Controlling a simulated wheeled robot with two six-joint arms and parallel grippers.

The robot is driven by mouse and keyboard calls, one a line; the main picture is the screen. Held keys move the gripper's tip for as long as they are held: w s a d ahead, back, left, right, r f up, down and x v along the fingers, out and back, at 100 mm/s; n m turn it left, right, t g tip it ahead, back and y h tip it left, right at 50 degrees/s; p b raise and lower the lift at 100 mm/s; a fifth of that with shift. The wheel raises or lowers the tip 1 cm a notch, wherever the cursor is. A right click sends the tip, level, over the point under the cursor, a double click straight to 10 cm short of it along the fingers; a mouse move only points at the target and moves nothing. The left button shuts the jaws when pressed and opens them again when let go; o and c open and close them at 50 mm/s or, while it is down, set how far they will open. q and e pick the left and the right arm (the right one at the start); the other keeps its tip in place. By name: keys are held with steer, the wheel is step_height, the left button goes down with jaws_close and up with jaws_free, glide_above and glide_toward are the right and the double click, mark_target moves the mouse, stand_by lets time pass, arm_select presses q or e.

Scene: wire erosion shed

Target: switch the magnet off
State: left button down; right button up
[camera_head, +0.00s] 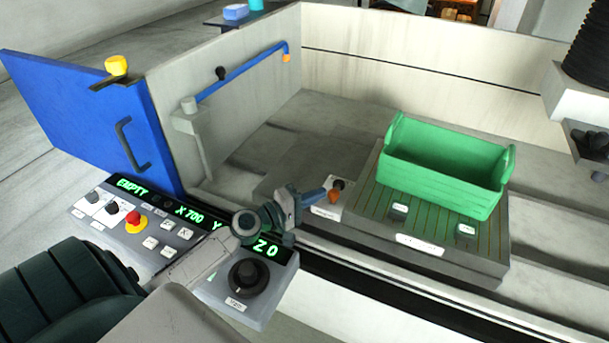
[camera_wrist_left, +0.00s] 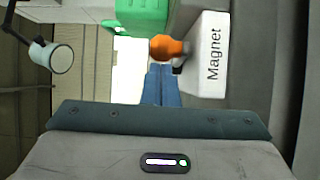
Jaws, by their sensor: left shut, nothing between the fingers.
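The magnet switch is a small light box labelled "Magnet" (camera_wrist_left: 210,60) with an orange knob (camera_wrist_left: 168,47) on a short dark stem. In the head view the knob (camera_head: 335,194) stands at the left end of the grey ribbed plate (camera_head: 376,222). My left gripper (camera_head: 317,196) reaches in from the left, and its blue fingertips are right at the knob. In the wrist view the closed, empty fingers (camera_wrist_left: 161,84) point at the knob, beside the box. Whether they touch it I cannot tell. My right gripper is not in view.
A green crate (camera_head: 440,178) stands on the plate. A control panel (camera_head: 140,236) with a red button and green readouts lies under my left arm. A blue door (camera_head: 95,125), tank walls and a blue pipe (camera_head: 240,72) stand behind. A machine head (camera_head: 580,100) hangs at right.

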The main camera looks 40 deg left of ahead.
arm_select(q)
steer(key=shift+d, duration=0.6)
stand_by(0.4)
